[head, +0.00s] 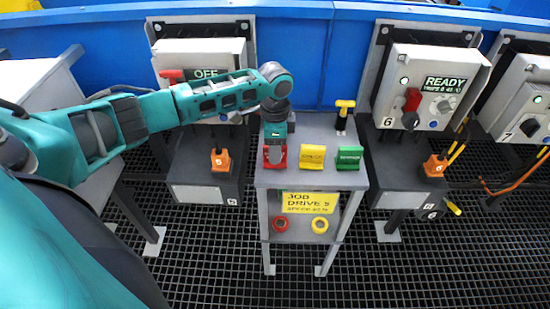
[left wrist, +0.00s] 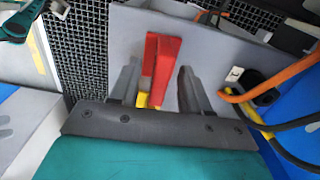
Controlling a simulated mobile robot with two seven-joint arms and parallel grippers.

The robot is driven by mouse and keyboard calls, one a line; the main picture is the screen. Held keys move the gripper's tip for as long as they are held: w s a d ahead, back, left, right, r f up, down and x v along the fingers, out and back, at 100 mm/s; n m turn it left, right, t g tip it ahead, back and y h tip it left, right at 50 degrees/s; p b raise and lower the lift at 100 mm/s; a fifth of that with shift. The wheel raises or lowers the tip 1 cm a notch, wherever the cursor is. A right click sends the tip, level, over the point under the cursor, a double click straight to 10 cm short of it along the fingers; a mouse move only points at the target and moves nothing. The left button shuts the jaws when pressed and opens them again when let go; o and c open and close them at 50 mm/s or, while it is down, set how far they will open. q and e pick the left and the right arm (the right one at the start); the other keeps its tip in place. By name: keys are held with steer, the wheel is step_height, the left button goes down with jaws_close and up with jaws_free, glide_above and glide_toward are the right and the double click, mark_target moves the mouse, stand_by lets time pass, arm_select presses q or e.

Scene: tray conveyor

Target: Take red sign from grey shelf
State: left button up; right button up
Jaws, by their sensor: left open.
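The red sign (head: 281,163) stands at the left end of a row of signs on the grey shelf (head: 304,125). My left gripper (head: 275,149) is directly above it and hides its upper part in the head view. In the left wrist view the red sign (left wrist: 165,57) lies between the open fingers of the left gripper (left wrist: 163,88), with a gap on the right side; contact on the left side is hard to judge. My right gripper is in neither view.
A yellow sign (head: 312,157) and a green sign (head: 349,158) stand to the right on the shelf. A yellow-handled tool (head: 344,111) is behind them. Red (head: 280,224) and yellow (head: 320,225) rings sit below. Grey control boxes (head: 425,84) flank the shelf.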

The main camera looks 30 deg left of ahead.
arm_select(q)
steer(key=shift+c, duration=0.5)
jaws_close()
steer(key=shift+r, duration=0.1)
